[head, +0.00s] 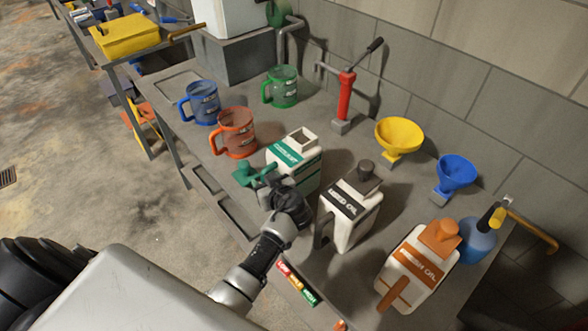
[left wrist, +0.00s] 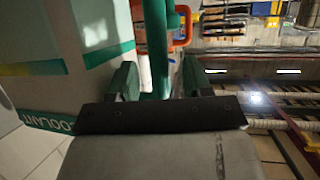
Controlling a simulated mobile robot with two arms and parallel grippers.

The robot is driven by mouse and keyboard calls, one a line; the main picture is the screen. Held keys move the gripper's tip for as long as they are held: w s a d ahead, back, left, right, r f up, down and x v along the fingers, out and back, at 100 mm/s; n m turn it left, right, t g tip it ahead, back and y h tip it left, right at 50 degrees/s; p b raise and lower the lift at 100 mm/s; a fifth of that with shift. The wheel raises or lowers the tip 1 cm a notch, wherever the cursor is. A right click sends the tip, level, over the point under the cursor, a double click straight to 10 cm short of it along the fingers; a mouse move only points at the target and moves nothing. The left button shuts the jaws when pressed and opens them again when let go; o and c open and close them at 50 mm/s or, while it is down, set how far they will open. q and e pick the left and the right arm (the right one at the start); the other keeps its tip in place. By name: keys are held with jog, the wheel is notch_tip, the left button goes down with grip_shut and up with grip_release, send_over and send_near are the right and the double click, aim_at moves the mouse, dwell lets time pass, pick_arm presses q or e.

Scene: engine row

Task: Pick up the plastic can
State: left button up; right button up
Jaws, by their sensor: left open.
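A white plastic can with a green band (head: 307,158) and an open square neck stands on the bench. Its lettering reads COOLANT in the left wrist view, where its white and green side (left wrist: 50,60) fills the left. My left gripper (head: 258,177) is at the front left side of this can, at its green handle. In the left wrist view the fingers of my left gripper (left wrist: 160,80) are apart, with the green handle (left wrist: 156,40) running between them. A gap shows beside the handle. My right gripper is not in view.
A black-labelled can (head: 350,208) stands close to the right, and an orange-labelled can (head: 417,265) farther right. An orange mug (head: 237,132), blue mug (head: 200,102) and green mug (head: 282,86) stand behind left. Yellow funnel (head: 399,137) and blue funnel (head: 456,172) stand near the wall.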

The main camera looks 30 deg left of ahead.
pick_arm(q)
jog(key=shift+x, duration=0.85)
jog(key=shift+s+d, duration=0.1)
grip_shut()
dwell(0.6)
jog(key=shift+r, duration=0.25)
jog(key=shift+w+f, duration=0.1)
jog(key=shift+w, duration=0.1)
